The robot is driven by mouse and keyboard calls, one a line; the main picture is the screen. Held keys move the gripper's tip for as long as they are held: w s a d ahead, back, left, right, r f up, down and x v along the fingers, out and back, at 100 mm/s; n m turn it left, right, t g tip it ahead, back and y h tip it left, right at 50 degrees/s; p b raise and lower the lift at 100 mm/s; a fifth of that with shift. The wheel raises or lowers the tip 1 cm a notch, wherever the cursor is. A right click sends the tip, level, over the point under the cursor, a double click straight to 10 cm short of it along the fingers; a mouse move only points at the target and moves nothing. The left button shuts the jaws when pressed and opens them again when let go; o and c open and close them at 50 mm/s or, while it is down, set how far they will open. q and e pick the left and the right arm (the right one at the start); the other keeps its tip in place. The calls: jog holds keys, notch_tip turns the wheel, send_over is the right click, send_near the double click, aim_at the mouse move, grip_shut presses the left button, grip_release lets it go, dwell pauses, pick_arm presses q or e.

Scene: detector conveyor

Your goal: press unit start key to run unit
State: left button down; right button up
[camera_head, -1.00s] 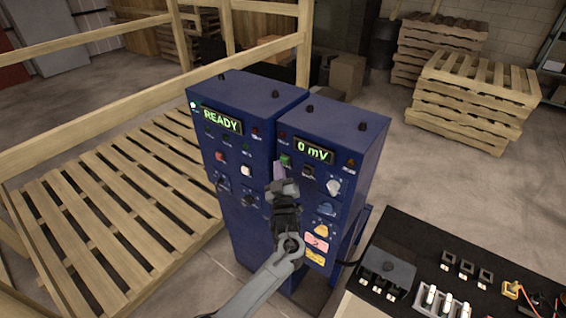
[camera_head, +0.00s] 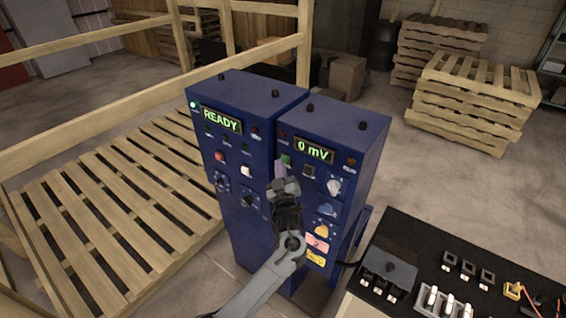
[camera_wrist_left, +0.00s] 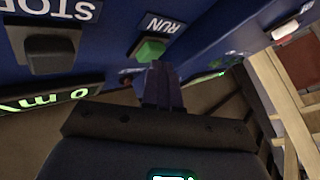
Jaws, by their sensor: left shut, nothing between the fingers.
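The blue cabinet unit (camera_head: 355,140) on the right has a lit display (camera_head: 313,150) reading "0 mV". Its green key (camera_head: 286,160), labelled RUN, also shows in the left wrist view (camera_wrist_left: 150,50). The black STOP key (camera_wrist_left: 52,52) sits beside it; it shows in the head view too (camera_head: 309,171). My left gripper (camera_head: 280,168) is shut and empty, its fingertips right at the green key. In the left wrist view the fingertips (camera_wrist_left: 160,68) overlap the key's lower edge; I cannot tell whether they touch it. My right gripper is out of view.
The adjoining blue cabinet (camera_head: 250,90) shows "READY" and has a red key (camera_head: 219,156) and a white key (camera_head: 246,171). A black-topped bench (camera_head: 415,240) with switches stands at front right. A wooden rail (camera_head: 130,118) and pallet (camera_head: 110,215) lie left. Stacked pallets (camera_head: 475,95) stand behind.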

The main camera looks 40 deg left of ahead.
pick_arm(q)
jog(key=shift+w, duration=0.15)
dwell(0.5)
jog(key=shift+s+p, duration=0.7)
jog(key=shift+s, duration=0.25)
jog(key=s+p, duration=0.4)
jog(key=s, duration=0.1)
dwell(0.8)
